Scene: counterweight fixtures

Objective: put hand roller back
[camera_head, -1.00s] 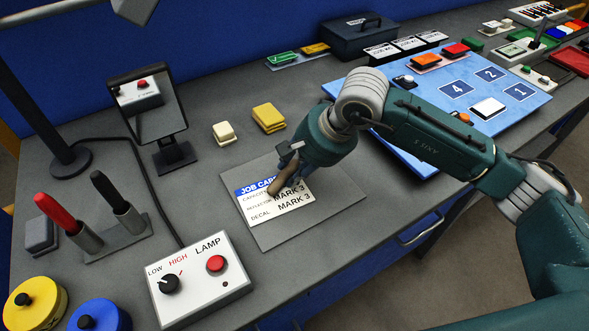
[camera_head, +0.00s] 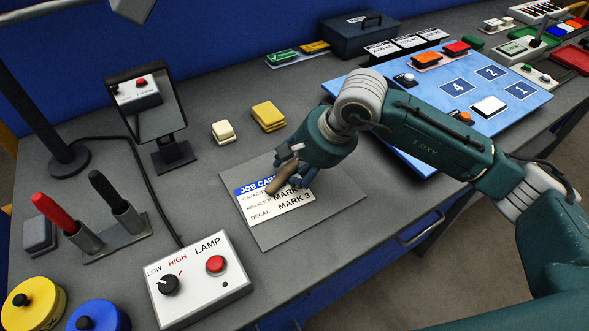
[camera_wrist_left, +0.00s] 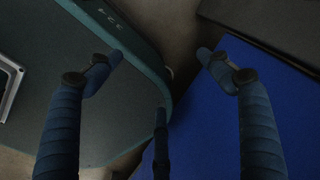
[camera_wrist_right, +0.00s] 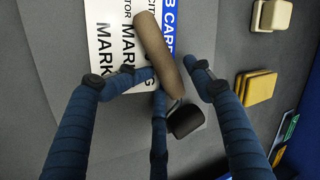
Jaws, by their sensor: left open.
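The hand roller has a brown handle (camera_head: 283,178), seen over the job card in the head view. The right wrist view shows the brown handle (camera_wrist_right: 158,55) crossing the card, with a dark roller part (camera_wrist_right: 185,121) lower down. My right gripper (camera_head: 294,178) is closed in around the handle; its curled fingertips (camera_wrist_right: 172,70) lie on both sides of it. The roller appears held just above the card, but the exact height is unclear. My left gripper (camera_wrist_left: 160,57) is open and empty in its wrist view, outside the head view.
The job card (camera_head: 283,211) lies on a grey mat (camera_head: 335,200). A lamp control box (camera_head: 199,281) is in front. A mirror stand (camera_head: 174,155), yellow blocks (camera_head: 268,116) and a cream block (camera_head: 222,132) stand behind. A blue board (camera_head: 440,115) lies to the right.

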